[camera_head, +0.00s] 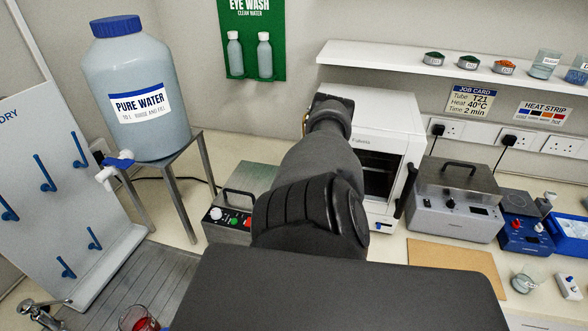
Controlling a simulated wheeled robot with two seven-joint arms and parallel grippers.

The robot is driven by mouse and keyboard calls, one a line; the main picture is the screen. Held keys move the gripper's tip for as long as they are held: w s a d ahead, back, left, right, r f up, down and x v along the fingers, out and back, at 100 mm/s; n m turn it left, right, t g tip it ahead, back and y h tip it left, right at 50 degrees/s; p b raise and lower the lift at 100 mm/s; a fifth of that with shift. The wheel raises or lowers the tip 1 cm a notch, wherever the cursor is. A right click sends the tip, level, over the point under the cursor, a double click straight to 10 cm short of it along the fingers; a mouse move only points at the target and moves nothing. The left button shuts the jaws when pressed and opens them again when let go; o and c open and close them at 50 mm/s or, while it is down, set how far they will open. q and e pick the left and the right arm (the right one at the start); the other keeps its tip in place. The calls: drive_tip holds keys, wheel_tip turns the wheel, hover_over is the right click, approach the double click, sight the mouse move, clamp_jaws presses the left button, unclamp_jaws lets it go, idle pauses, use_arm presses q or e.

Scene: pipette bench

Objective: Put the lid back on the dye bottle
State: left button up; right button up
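No bottle that I can be sure is the dye bottle shows, and I see no loose lid. A clear glass vessel with red liquid (138,319) stands at the bottom left, cut off by the picture edge; I cannot tell if it is the dye bottle. A dark arm of mine rises through the middle of the head view and covers part of the bench. I cannot make out gripper fingers on it, and neither gripper shows.
A white oven (406,142) stands behind my arm. A pure water tank (132,85) is on a metal stand at left. A grey lidded bath (455,200), a blue device (522,225) and a beaker (526,281) are at right. A brown board (455,262) lies bare.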

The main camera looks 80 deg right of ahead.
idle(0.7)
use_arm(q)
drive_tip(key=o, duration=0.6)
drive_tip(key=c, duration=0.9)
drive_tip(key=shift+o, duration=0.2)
